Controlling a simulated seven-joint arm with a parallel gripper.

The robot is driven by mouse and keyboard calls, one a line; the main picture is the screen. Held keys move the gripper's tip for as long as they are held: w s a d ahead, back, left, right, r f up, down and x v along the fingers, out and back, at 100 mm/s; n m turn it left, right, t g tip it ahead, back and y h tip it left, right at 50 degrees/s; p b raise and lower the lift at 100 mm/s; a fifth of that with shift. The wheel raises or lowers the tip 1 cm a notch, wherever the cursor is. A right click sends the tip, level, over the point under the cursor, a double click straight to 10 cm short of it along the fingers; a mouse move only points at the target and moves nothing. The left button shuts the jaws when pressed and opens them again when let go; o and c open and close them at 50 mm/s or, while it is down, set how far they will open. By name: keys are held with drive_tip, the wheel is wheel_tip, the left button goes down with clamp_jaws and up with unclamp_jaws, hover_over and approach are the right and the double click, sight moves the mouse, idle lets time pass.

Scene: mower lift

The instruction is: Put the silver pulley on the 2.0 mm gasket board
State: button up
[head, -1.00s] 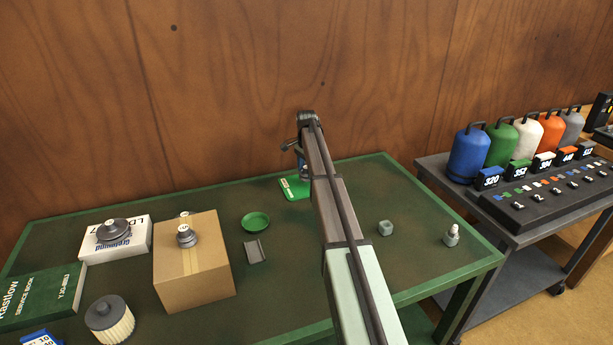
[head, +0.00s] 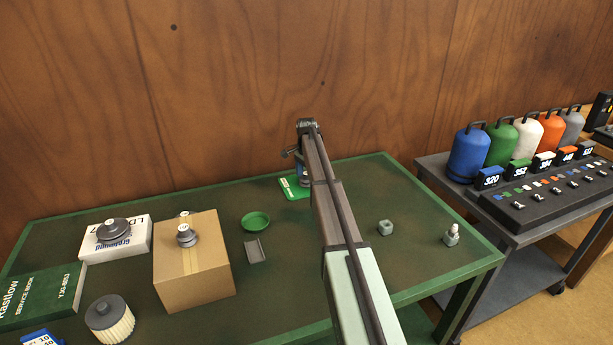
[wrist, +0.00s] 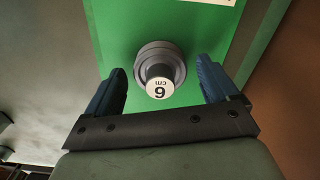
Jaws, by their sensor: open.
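A grey, silver-looking pulley (wrist: 150,60) with a white-labelled hub stands on a green board (wrist: 190,100) in the wrist view. My gripper (wrist: 162,85) is open, with one blue finger on each side of the hub; I see no finger touching it. In the head view the green board (head: 293,191), with a white label, lies at the table's back. My gripper (head: 303,178) is low over it, and my arm hides the pulley there. The board's thickness marking is not readable.
A cardboard box (head: 200,272) carries another grey pulley (head: 186,237); a white box (head: 135,246) carries a dark pulley (head: 113,230). A green dish (head: 256,222) and a grey bracket (head: 255,250) lie left of my arm. A small grey-green block (head: 385,228) is right.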

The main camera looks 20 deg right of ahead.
drive_tip(key=shift+r, duration=0.1)
wheel_tip(320, 180, up, 12)
idle(0.6)
